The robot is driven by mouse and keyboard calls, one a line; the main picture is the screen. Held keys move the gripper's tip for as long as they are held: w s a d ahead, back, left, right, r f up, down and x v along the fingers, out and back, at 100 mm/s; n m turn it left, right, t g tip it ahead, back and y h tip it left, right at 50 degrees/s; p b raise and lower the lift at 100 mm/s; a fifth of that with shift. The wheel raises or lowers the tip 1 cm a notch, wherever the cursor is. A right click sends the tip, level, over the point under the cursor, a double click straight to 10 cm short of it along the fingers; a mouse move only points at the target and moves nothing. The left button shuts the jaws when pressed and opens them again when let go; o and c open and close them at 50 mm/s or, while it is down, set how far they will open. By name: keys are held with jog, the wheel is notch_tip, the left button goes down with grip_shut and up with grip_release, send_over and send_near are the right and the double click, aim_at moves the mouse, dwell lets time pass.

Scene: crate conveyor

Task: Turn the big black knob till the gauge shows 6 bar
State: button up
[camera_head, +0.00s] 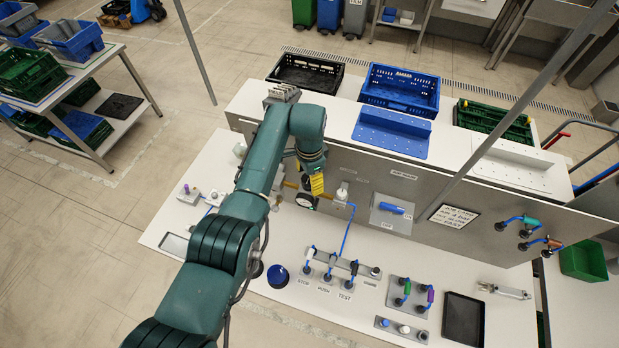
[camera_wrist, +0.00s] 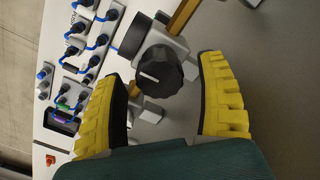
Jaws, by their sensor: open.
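The big black knob (camera_wrist: 160,72) has a ribbed rim and a white pointer line; it shows in the wrist view, mounted on a grey body. My gripper (camera_wrist: 165,78) is open, its yellow fingers on either side of the knob in the picture. In the head view my gripper (camera_head: 317,184) hides the knob at the panel. The round gauge (camera_head: 306,201) shows just below it, too small to read. A black round housing (camera_wrist: 127,36) beside the knob is seen edge-on, its face hidden.
A brass pipe (camera_wrist: 184,14) runs beside the knob. Crates, including a blue one (camera_head: 402,88), stand above the panel.

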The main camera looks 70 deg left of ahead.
notch_tip(320, 180, up, 12)
jog(key=shift+f, duration=0.2)
dwell(0.7)
